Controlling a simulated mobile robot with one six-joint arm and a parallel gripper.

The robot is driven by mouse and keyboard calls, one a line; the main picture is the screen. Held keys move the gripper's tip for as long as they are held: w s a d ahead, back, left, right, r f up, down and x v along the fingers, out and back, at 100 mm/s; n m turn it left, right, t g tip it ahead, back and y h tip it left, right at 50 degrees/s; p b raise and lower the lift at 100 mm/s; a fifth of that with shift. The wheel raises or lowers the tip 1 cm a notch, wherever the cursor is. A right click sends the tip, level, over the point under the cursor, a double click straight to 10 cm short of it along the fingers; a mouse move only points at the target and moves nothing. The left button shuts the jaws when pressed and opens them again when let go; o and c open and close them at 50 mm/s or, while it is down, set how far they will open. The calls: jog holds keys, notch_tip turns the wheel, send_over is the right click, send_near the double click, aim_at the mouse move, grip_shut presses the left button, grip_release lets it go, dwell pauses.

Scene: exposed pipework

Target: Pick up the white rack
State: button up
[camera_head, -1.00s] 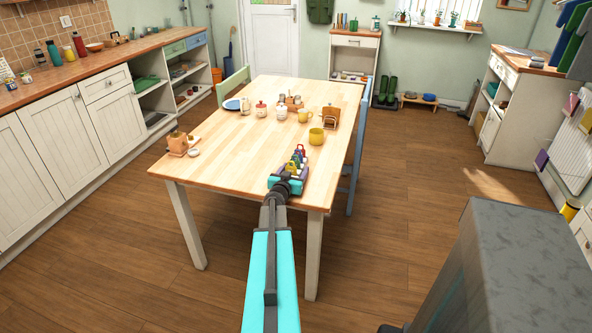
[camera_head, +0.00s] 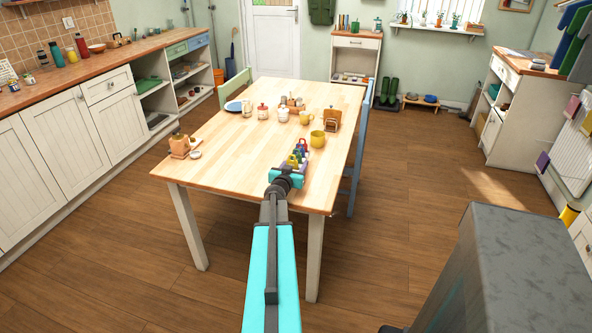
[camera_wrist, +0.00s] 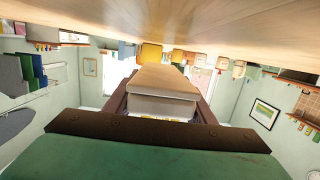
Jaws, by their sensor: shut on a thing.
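My gripper (camera_head: 291,170) is over the near right corner of the wooden table (camera_head: 230,165). Several small coloured pieces (camera_head: 298,155), yellow, blue, red and green, stand in a row just beyond it. The wrist view is upside down, with the tabletop along its upper edge. There the white rack (camera_wrist: 163,104) sits between my two brown jaws, which are shut on it. Its pale underside shows, and it appears a little clear of the tabletop. In the head view my gripper hides most of the rack.
Several jars (camera_head: 263,112) and a blue plate (camera_head: 233,106) are further back. A small orange-brown object (camera_head: 180,145) is at the left edge. The table's middle is clear.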

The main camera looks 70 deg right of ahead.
notch_tip(320, 180, up, 14)
jog(key=p, duration=0.5)
jog(key=shift+f, duration=0.1)
dwell(0.5)
jog(key=w+a+n+t+y, duration=0.2)
jog(key=w+a+n+t, duration=0.1)
jog(key=w+a, duration=0.75)
jog(key=w+a+n+t+y, duration=0.1)
jog(key=w+a+n+t, duration=0.45)
jog(key=w, duration=0.85)
jog(key=w+a+t+y, duration=0.2)
jog(key=w+a, duration=0.8)
jog(key=w, duration=0.2)
jog(key=w+a+f+n+t+y, duration=0.1)
jog(key=w+a+n+t+y, duration=0.25)
jog(key=a, duration=0.75)
jog(key=w+a+n+t+y, duration=0.1)
jog(key=w+a+n+y, duration=0.25)
jog(key=w+a, duration=0.6)
jog(key=s+a+n+g+y, duration=0.15)
jog(key=a+n+y, duration=0.35)
jog(key=a, duration=0.7)
jog(key=s+a+n+y, duration=0.25)
jog(key=a+y, duration=0.35)
jog(key=a, duration=0.7)
jog(key=s+a+n+g+y, duration=0.5)
jog(key=s+a+y, duration=0.1)
jog(key=s+a, duration=0.3)
jog(key=shift+a+r, duration=0.25)
